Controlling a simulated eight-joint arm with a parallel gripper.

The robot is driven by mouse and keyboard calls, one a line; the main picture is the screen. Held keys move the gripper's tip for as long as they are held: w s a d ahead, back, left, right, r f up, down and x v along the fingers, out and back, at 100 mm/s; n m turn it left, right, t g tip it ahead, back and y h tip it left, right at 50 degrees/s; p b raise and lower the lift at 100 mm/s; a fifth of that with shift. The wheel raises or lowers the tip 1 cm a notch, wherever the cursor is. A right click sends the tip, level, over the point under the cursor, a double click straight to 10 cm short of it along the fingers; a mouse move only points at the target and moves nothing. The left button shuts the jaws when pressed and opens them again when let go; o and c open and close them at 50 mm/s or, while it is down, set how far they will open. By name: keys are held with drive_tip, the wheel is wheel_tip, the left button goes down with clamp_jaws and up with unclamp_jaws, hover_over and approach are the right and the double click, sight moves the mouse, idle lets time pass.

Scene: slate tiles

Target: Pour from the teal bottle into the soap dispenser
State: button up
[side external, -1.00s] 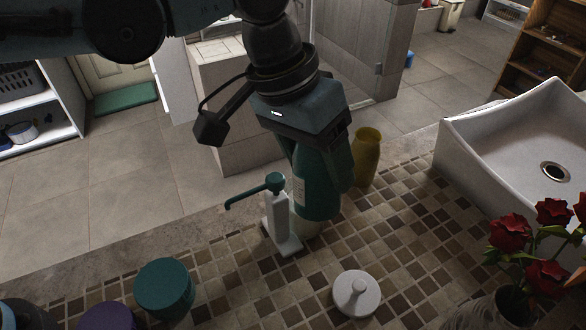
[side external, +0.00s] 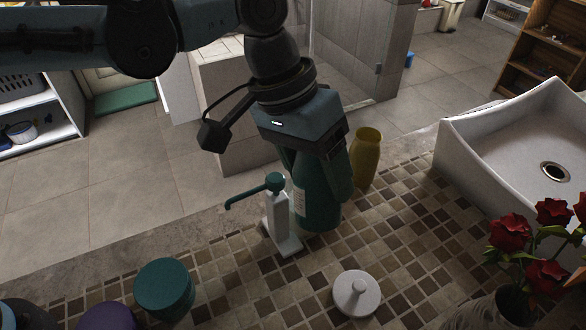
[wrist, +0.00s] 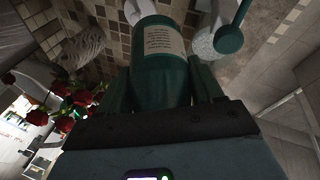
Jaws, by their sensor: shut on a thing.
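The teal bottle (side external: 318,208) is upright, with a pale printed label (wrist: 164,40) showing in the wrist view. My gripper (side external: 320,178) is shut on its upper part, and a finger lies along each side. The bottle's base is at or just above the tiled counter; I cannot tell whether it touches. The soap dispenser (side external: 277,222), a slim white body with a teal pump head and long spout, stands just left of the bottle. Its teal pump head (wrist: 229,40) also shows at upper right in the wrist view. The bottle's top is hidden by my gripper.
A mustard vase (side external: 366,160) stands right behind the bottle. A white knobbed disc (side external: 357,295) lies in front. Teal (side external: 164,288) and purple (side external: 108,318) round containers stand front left. A white sink (side external: 480,145) and red roses (side external: 510,232) are at right. The counter between is clear.

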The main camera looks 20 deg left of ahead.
drive_tip(key=shift+s+d+f+g+h, duration=0.15)
drive_tip(key=shift+f+g+h, duration=0.25)
drive_tip(key=shift+f+g, duration=0.4)
drive_tip(key=shift+s+f+n+g+h, duration=0.15)
drive_tip(key=shift+f+n+g+h, duration=0.2)
drive_tip(key=shift+g, duration=0.45)
